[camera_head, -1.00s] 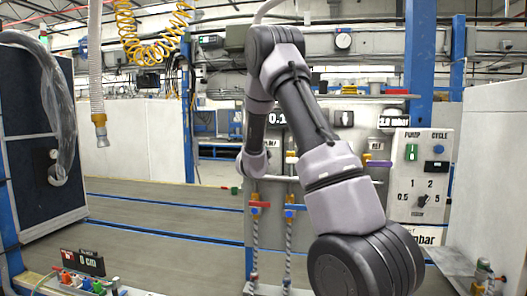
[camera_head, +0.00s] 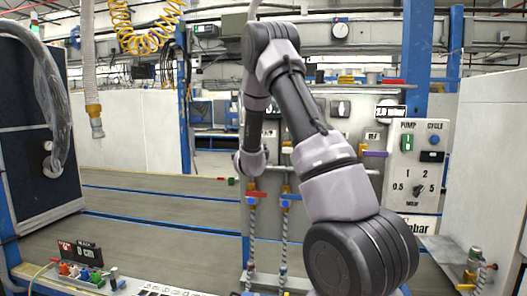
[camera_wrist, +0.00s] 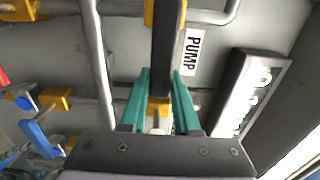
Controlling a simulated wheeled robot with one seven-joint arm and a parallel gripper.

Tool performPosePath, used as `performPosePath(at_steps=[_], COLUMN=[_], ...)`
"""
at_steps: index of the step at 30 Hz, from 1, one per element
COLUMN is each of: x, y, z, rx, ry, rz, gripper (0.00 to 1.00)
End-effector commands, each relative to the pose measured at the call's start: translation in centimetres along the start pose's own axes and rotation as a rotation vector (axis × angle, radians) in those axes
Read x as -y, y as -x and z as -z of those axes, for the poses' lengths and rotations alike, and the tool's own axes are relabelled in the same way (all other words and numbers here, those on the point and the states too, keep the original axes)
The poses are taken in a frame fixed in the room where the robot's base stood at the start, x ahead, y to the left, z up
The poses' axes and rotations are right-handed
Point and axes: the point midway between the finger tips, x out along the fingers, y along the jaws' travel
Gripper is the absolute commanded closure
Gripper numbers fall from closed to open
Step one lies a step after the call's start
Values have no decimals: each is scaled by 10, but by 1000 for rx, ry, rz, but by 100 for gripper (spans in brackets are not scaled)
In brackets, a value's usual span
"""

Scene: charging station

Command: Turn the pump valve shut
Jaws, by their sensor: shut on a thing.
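In the wrist view my gripper (camera_wrist: 160,75) has teal fingers on either side of a dark lever (camera_wrist: 169,32), pinching it. The lever lies beside a white PUMP label (camera_wrist: 193,53), so it appears to be the pump valve's handle. It runs nearly straight up the picture. Yellow valve fittings show near the fingers, one of them between the finger bases (camera_wrist: 158,106). In the head view my fingers and this lever are hidden behind my own arm.
A grey pipe (camera_wrist: 97,60) and a blue-handled valve (camera_wrist: 38,138) are left of my fingers; a dark display box (camera_wrist: 250,95) is close on the right. In the head view, red-handled (camera_head: 253,195) and blue-handled (camera_head: 288,197) valves hang below, and a PUMP/CYCLE switch box (camera_head: 417,165) stands right.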

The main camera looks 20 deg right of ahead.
Motion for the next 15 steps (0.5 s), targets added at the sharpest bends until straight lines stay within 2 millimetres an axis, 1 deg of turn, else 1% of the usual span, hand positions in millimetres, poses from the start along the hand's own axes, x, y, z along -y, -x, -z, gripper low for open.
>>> performPosePath(at_steps=[6,7,9,15], x=[-2,-2,-2,-1], y=[1,1,0,0], z=[0,0,0,0], rx=[-1,-1,-1,-1], ry=[-1,-1,-1,0], rz=[-5,-5,-5,-3], gripper=[100,63,40,40])
